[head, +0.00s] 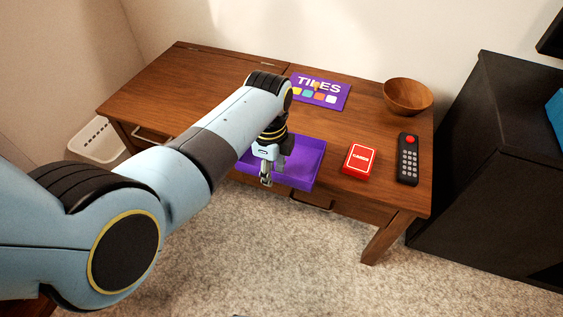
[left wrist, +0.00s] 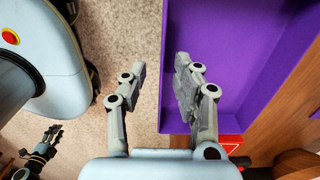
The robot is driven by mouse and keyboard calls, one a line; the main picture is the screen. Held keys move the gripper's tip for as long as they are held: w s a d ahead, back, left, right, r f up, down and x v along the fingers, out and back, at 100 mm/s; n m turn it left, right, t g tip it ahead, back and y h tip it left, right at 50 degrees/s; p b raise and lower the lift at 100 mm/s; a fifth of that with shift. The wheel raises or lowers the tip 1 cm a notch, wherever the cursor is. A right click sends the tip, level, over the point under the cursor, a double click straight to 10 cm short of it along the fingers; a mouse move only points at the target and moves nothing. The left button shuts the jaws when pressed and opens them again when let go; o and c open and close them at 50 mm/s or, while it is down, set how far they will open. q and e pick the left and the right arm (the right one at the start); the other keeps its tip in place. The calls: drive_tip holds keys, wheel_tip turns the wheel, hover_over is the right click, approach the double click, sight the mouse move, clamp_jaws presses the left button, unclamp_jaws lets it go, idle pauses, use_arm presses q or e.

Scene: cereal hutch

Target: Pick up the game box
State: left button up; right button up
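The game box shows as an open purple tray (head: 301,181) at the table's front edge, seemingly overhanging it. Its flat purple lid (head: 329,103), marked "TILES" with coloured squares, lies farther back. My left gripper (head: 266,178) points down at the tray's front left. In the left wrist view its fingers (left wrist: 155,85) are apart, one over the carpet outside the tray (left wrist: 235,60) and one over the tray's inside, with the wall's edge between them. I cannot tell whether either finger touches it. My right gripper (left wrist: 48,140) is small at the lower left of the wrist view.
On the wooden table (head: 160,90), a red card box (head: 359,161) lies right of the tray, then a black remote (head: 408,160). A wooden bowl (head: 408,96) stands at the back right. A black cabinet (head: 490,150) stands to the right. The table's left part looks clear.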

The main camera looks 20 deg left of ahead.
use_arm(q)
drive_tip(key=shift+f, duration=0.5)
drive_tip(key=shift+r, duration=0.1)
clamp_jaws()
